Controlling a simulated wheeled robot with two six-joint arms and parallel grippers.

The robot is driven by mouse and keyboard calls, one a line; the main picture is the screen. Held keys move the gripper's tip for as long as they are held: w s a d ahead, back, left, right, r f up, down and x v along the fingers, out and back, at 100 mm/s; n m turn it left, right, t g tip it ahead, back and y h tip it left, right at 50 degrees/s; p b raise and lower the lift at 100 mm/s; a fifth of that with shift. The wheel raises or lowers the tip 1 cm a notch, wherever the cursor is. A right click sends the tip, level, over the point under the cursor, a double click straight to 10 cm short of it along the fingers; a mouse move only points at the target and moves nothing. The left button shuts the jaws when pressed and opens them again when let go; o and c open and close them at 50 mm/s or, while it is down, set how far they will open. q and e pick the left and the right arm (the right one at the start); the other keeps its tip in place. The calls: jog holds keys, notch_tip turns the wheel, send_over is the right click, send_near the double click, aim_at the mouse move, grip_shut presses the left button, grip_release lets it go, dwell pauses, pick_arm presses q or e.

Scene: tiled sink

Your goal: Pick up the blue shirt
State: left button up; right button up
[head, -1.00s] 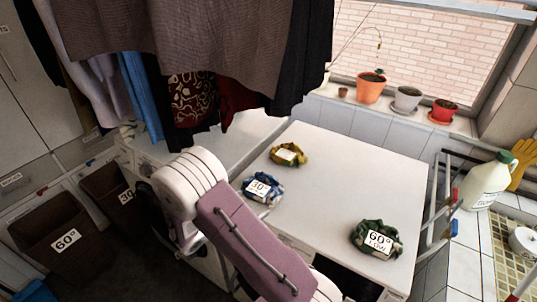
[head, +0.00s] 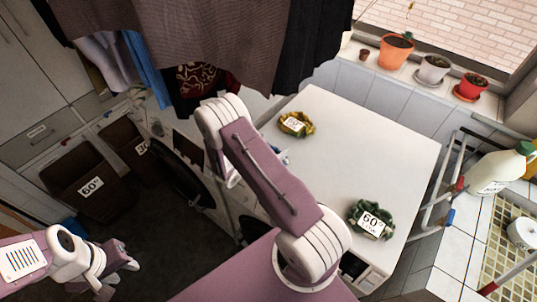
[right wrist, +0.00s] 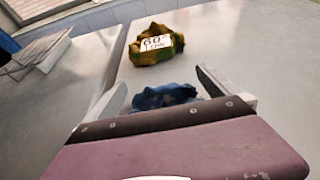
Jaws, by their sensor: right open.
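The blue shirt is a crumpled blue bundle on the white worktop (head: 340,175). In the head view my right arm hides nearly all of it, with only a sliver (head: 284,158) showing. In the right wrist view the blue shirt (right wrist: 163,97) lies between the two fingers of my right gripper (right wrist: 165,88), which is open. Its near part is hidden by the gripper body, and I cannot tell whether the fingers touch it. My left gripper (head: 118,264) hangs over the dark floor at lower left, away from the shirt; its jaw state is unclear.
A yellow-green bundle (head: 296,124) lies just beyond the blue shirt. A green bundle (head: 371,220) lies nearer the worktop's right front. Clothes (head: 215,40) hang above. Brown baskets (head: 85,187) stand at left. Flowerpots (head: 396,52) line the sill. A bottle (head: 500,172) stands at right.

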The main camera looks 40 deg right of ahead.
jog(key=shift+d, duration=0.25)
jog(key=shift+a+f, duration=0.1)
jog(key=shift+w+d+f, duration=0.1)
jog(key=shift+w+d, duration=0.05)
jog(key=shift+d, duration=0.05)
jog(key=c, duration=2.1)
pick_arm(q)
jog(key=shift+s+a+r, duration=0.15)
jog(key=shift+a, duration=0.2)
pick_arm(e)
jog(key=shift+a, duration=0.1)
jog(key=shift+c, duration=0.3)
pick_arm(q)
jog(key=shift+d, duration=0.1)
pick_arm(e)
jog(key=shift+r, duration=0.2)
